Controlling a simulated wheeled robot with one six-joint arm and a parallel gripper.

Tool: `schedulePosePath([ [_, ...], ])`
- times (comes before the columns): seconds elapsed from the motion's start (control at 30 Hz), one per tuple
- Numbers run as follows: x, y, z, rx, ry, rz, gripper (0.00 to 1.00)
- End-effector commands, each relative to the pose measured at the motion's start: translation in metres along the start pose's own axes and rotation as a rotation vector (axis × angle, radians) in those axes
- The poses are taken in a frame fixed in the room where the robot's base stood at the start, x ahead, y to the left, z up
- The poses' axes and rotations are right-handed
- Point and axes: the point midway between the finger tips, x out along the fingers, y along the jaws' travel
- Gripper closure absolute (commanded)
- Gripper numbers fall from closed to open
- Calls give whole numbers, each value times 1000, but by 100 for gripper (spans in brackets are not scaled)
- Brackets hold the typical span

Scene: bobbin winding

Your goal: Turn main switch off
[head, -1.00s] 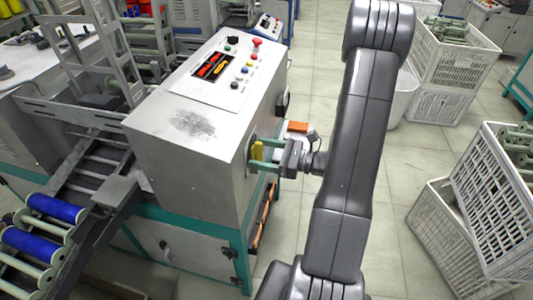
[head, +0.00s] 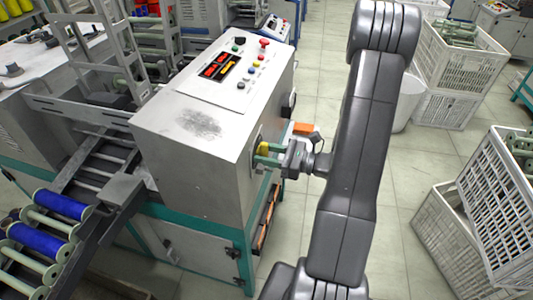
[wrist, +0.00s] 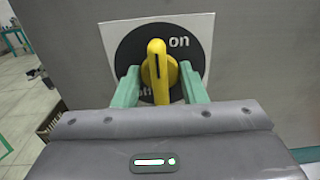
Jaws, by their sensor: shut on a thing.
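The main switch is a yellow knob (wrist: 157,68) on a black round dial (wrist: 127,52) with a white square plate (wrist: 106,40) behind it. The word "on" shows at the dial's upper right; lettering at the lower left is partly hidden. In the wrist view the knob's handle stands nearly upright, its dark line towards the top, between the two words. My gripper (wrist: 160,92) is shut on the knob, one green finger on each side. In the head view my gripper (head: 268,154) reaches the knob (head: 263,147) on the machine's right side.
The grey machine cabinet (head: 185,135) carries a button panel (head: 241,67) on top. An orange object (head: 303,129) lies behind my gripper. White crates (head: 440,240) stand on the floor at the right. Rollers with blue bobbins (head: 62,205) are at the left.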

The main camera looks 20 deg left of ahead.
Motion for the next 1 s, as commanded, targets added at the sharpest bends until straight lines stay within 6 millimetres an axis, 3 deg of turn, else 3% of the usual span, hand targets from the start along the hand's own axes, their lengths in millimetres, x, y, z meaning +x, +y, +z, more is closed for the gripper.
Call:
schedulePosePath([
  [1.0, 0, 0, 0, -323, 0, 0, 89],
])
